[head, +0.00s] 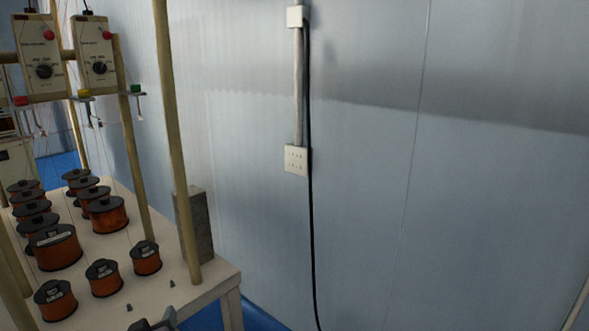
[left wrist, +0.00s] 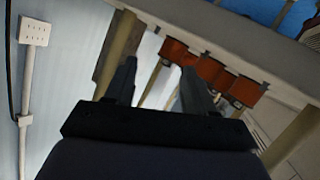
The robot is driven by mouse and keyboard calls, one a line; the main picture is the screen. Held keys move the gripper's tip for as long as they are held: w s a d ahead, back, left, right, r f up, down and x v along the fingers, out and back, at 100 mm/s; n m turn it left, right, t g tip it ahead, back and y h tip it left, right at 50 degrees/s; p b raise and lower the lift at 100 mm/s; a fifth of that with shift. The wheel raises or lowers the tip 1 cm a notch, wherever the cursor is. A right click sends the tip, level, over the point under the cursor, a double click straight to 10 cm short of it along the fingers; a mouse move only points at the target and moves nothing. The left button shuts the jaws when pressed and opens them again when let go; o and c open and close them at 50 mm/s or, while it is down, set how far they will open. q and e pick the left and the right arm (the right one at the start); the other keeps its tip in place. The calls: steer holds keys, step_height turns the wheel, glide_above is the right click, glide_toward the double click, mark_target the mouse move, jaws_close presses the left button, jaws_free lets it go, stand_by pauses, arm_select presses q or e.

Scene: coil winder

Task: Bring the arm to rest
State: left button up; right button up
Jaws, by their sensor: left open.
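My left gripper (head: 156,322) shows only in part at the bottom edge of the head view, by the front of the coil table (head: 215,283). In the left wrist view my left gripper (left wrist: 160,85) has its two dark fingers apart, with nothing between them. Beyond the fingers, copper-coloured coils (left wrist: 215,72) and the table edge (left wrist: 185,32) appear in a tilted view. My right gripper is in neither view.
Several wire spools (head: 107,213) stand on the table among upright posts (head: 176,140). Control boxes (head: 95,55) hang above. A wall socket (head: 296,160) with a black cable (head: 312,240) is on the pale wall (head: 480,200). The area before the wall at right looks clear.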

arm_select(q)
steer(key=s+d+f+m+g+h, duration=0.1)
steer(key=s+d+f+m+h, duration=0.1)
steer(key=s, duration=0.6)
steer(key=s+d+f+m+g+h+p, duration=0.1)
steer(key=s+d+f+m+h, duration=0.1)
steer(key=s+f, duration=0.5)
steer(key=s+d+f+m+g+h, duration=0.1)
steer(key=s+f+m, duration=0.4)
steer(key=s, duration=0.5)
steer(key=d+h, duration=0.1)
steer(key=d, duration=0.1)
steer(key=shift+s+d+p, duration=0.25)
steer(key=shift+d+p, duration=0.05)
steer(key=shift+p, duration=0.05)
steer(key=shift+w+g, duration=0.1)
steer(key=shift+g, duration=0.2)
